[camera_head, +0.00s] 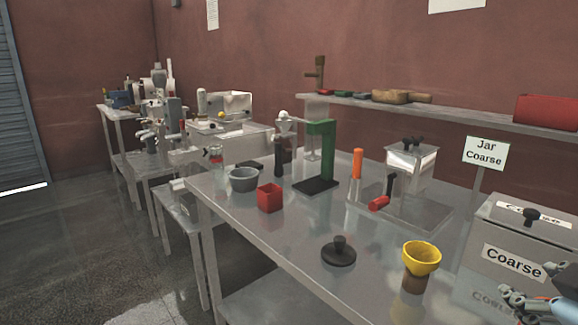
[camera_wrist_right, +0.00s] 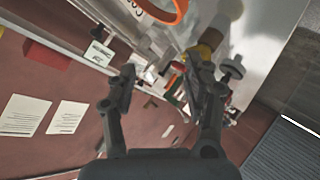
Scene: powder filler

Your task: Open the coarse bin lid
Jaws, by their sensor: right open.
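The coarse bin (camera_head: 485,235) is a grey metal box labelled "Coarse" at the right edge of the table in the head view. Its lid (camera_head: 502,210) lies on top, with a black knob (camera_head: 532,215), and looks closed. My right gripper (camera_head: 535,303) is at the lower right corner of the head view, in front of the bin's lower front, partly cut off by the frame. In the right wrist view its two fingers (camera_wrist_right: 163,85) are spread apart with nothing between them. My left gripper is not in view.
A green stand (camera_head: 321,150), red cup (camera_head: 270,198) and grey bowl (camera_head: 244,180) are farther left.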

